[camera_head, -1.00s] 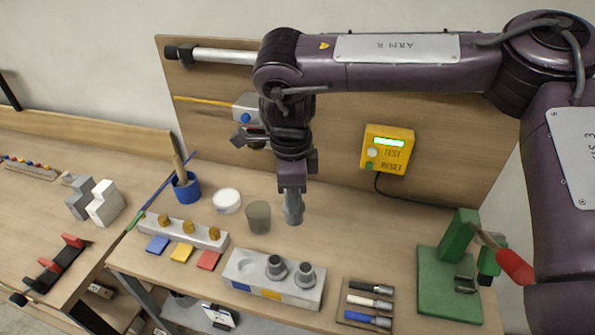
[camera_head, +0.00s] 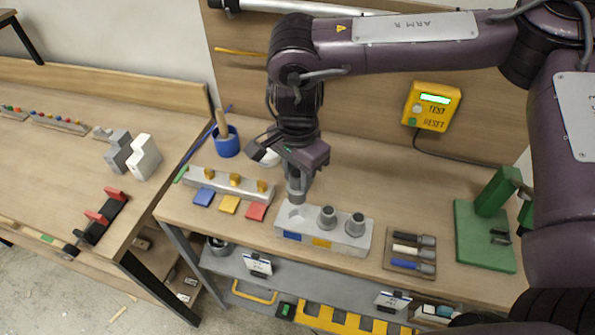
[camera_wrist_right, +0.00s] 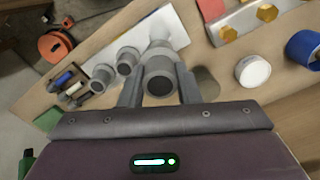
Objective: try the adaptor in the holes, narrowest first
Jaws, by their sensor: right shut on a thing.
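My right gripper (camera_head: 297,178) is shut on a grey cylindrical adaptor (camera_head: 296,189), held roughly upright. In the right wrist view the adaptor (camera_wrist_right: 159,82) sits between the two fingers. The pale block (camera_head: 345,247) with blue and yellow labels is below it. The adaptor is over the block's left end, where a round recess (camera_head: 294,216) partly shows. I cannot tell whether the adaptor touches the block. Two grey hollow round pieces, a middle one (camera_head: 327,217) and a right one (camera_head: 355,224), stand on the block. My left gripper is not in view.
A bolt rack (camera_head: 220,180) and coloured tiles (camera_head: 229,204) lie left of the block. A tray of plugs (camera_head: 412,265) and a green stand (camera_head: 480,243) are right. A blue cup (camera_head: 227,145) stands behind. A yellow test box (camera_head: 432,107) hangs on the back panel.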

